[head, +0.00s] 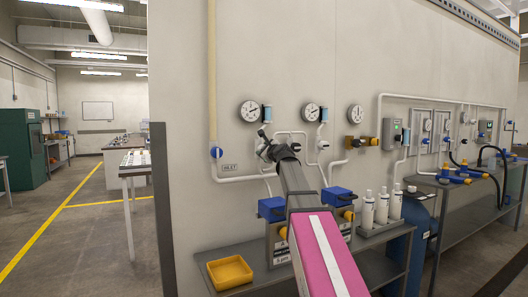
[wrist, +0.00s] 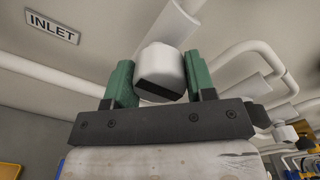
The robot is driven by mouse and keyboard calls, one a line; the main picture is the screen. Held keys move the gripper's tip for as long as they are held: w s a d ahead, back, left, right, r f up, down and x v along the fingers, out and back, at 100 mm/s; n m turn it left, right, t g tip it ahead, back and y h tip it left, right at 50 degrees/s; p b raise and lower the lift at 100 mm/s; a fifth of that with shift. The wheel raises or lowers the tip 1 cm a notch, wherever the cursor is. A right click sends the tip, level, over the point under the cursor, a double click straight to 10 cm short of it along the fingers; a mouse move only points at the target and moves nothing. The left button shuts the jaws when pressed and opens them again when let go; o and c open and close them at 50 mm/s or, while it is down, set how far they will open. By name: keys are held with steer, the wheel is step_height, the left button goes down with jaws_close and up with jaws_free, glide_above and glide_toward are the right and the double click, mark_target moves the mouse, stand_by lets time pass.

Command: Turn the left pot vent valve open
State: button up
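A white block-like handle (wrist: 162,68), which I take to be the left pot vent valve's, sits between my gripper's two green-padded fingers in the wrist view. The pads lie against both its sides with no gap that I can see. My gripper (head: 265,144) is up at the wall piping in the head view, below the leftmost gauge (head: 250,110). There my gripper and arm hide most of the valve, so its turn angle is unclear. A blue-topped unit (head: 271,208), perhaps the left pot, is low beside my arm.
White pipes (head: 243,179) run along the wall near an INLET sign (wrist: 53,27) and a blue valve knob (head: 216,152). A second blue-topped unit (head: 338,196) stands right of my arm. A yellow tray (head: 230,272) and white bottles (head: 382,205) are below.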

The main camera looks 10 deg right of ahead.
steer(key=shift+n, duration=0.3)
steer(key=n, duration=0.8)
steer(key=shift+n, duration=0.4)
steer(key=n, duration=0.4)
steer(key=shift+f+n, duration=0.1)
steer(key=shift+n, duration=2.1)
steer(key=o, duration=0.9)
